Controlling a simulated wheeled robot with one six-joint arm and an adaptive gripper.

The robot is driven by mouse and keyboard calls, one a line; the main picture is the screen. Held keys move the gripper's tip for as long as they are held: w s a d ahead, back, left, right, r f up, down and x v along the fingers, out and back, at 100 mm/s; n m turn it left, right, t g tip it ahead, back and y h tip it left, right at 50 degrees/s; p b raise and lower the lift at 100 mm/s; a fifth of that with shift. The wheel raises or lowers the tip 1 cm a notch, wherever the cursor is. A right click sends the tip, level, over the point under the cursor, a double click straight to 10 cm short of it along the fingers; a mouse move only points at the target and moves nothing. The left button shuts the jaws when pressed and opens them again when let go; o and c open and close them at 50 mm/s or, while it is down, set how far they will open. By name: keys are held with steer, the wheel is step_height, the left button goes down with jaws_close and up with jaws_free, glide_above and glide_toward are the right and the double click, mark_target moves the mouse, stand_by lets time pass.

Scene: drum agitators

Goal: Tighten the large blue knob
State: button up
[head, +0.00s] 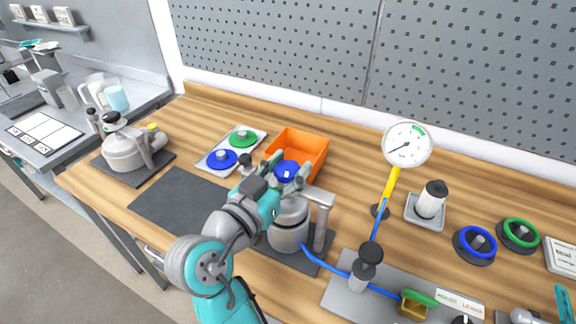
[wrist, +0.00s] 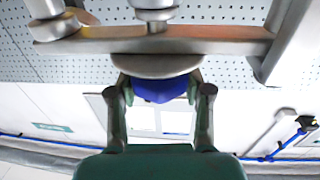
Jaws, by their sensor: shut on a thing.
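The blue knob (head: 287,167) sits at the top of the grey drum (head: 289,224) that stands on a dark mat in the middle of the workbench. My gripper (head: 285,176) reaches it from the front left, with its fingers on either side of it. In the wrist view the blue knob (wrist: 160,88) shows between the two fingers of my gripper (wrist: 160,92), against a grey disc under a metal bar. The gripper is shut on the knob. The fingers and the arm hide part of the knob and drum.
An orange bin (head: 311,147) stands right behind the knob. A tray (head: 208,168) with blue and green round parts lies to the left. A metal post (head: 319,225) rises beside the drum. A pressure gauge (head: 406,145) and a blue hose (head: 325,262) are to the right.

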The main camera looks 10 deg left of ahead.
steer(key=m+g+h, duration=0.4)
steer(key=h, duration=0.1)
steer(key=shift+r+m+h, duration=0.15)
steer(key=shift+m+h, duration=0.15)
steer(key=shift+h, duration=0.1)
steer(key=shift+g, duration=0.4)
steer(key=o, duration=1.2)
steer(key=v, duration=1.2)
steer(key=shift+f, duration=0.25)
